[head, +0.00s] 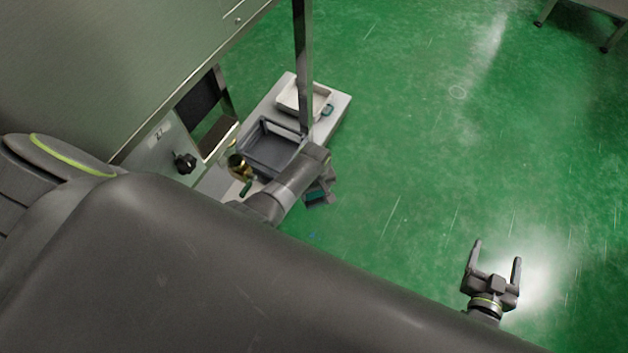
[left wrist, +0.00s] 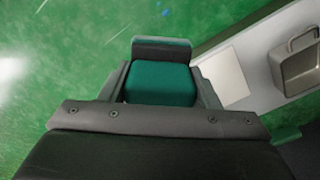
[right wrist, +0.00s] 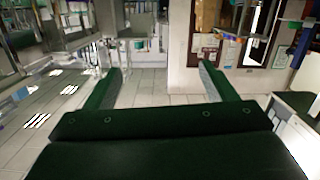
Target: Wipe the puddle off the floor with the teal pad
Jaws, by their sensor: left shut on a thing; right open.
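My left gripper (head: 322,188) is at the end of the arm beside the low bench, over the green floor (head: 400,150). It is shut on the teal pad (head: 315,198), which is mostly hidden behind the gripper in the head view. In the left wrist view the teal pad (left wrist: 160,85), with a dark grey part along its far side, sits between both fingers. I cannot tell whether it touches the floor. My right gripper (head: 494,272) is open and empty, over the floor at lower right. I cannot clearly pick out a puddle; glare and scratches mark the floor.
The pale low bench (head: 338,112) carries a grey tray (head: 270,148) and a white tray (head: 302,98). A metal post (head: 303,60) rises beside them. A brass valve (head: 238,165) and black knob (head: 185,163) are by the steel machine (head: 120,60). Floor to the right is open.

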